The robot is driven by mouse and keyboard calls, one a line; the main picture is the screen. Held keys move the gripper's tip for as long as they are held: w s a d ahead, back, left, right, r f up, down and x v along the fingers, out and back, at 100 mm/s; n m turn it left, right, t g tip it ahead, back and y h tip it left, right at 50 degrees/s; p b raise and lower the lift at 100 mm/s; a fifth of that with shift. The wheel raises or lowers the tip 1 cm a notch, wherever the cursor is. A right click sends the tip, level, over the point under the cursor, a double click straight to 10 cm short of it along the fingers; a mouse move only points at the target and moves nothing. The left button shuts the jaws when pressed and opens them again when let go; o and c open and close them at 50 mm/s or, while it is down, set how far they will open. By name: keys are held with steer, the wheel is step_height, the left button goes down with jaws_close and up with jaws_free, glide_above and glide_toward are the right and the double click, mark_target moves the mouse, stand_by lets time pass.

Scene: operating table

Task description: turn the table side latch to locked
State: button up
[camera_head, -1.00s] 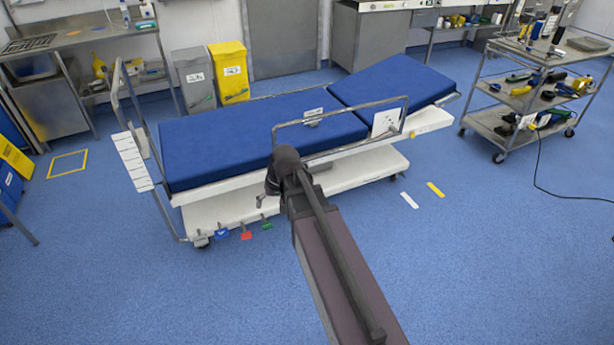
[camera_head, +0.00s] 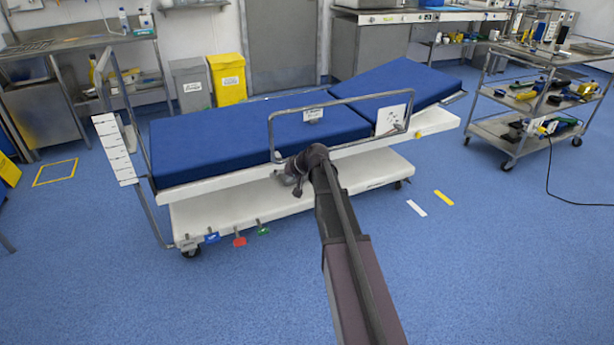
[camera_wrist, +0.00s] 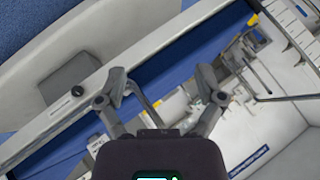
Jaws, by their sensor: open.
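The operating table (camera_head: 215,147) has a blue padded top, a white side and a raised metal side rail (camera_head: 269,140). My gripper (camera_head: 295,185) is beside the table's near side, below the left part of the rail. In the wrist view my gripper (camera_wrist: 163,98) has its two fingers spread, with nothing held. A grey block (camera_wrist: 70,76) with a small black knob (camera_wrist: 77,91) sits on the table's side strip, left of the fingers. I cannot tell whether it is the side latch. No latch is clearly visible in the head view, where my arm covers part of the table side.
Blue (camera_head: 212,237), red (camera_head: 239,240) and green (camera_head: 263,231) tabs stick out under the table base. A loaded trolley (camera_head: 515,155) stands at the right. Yellow (camera_head: 229,80) and grey (camera_head: 190,85) bins stand behind. The floor in front is clear.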

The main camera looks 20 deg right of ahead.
steer(key=w+d+f+m+t+b, duration=0.1)
steer(key=w+d+f+t+b, duration=0.1)
steer(key=w+d+f+b, duration=0.2)
steer(key=w+d+f+m+t+b, duration=0.2)
steer(key=w+d+f+b, duration=0.3)
steer(key=d+b, duration=0.5)
steer(key=w+d+f+m+t+h+b, duration=0.1)
steer(key=w+d+f+t+b, duration=0.2)
steer(key=d, duration=0.7)
steer(key=w+f+b, duration=0.2)
steer(key=w+b, duration=0.1)
steer(key=b, duration=0.1)
steer(key=shift+d, duration=0.35)
steer(key=shift+w+f, duration=0.15)
steer(key=shift+w, duration=0.05)
steer(key=b+x, duration=0.3)
steer(key=x, duration=1)
steer(key=shift+w+a, duration=0.1)
steer(key=shift+w, duration=0.2)
steer(key=shift+b, duration=0.3)
steer(key=c, duration=1.1)
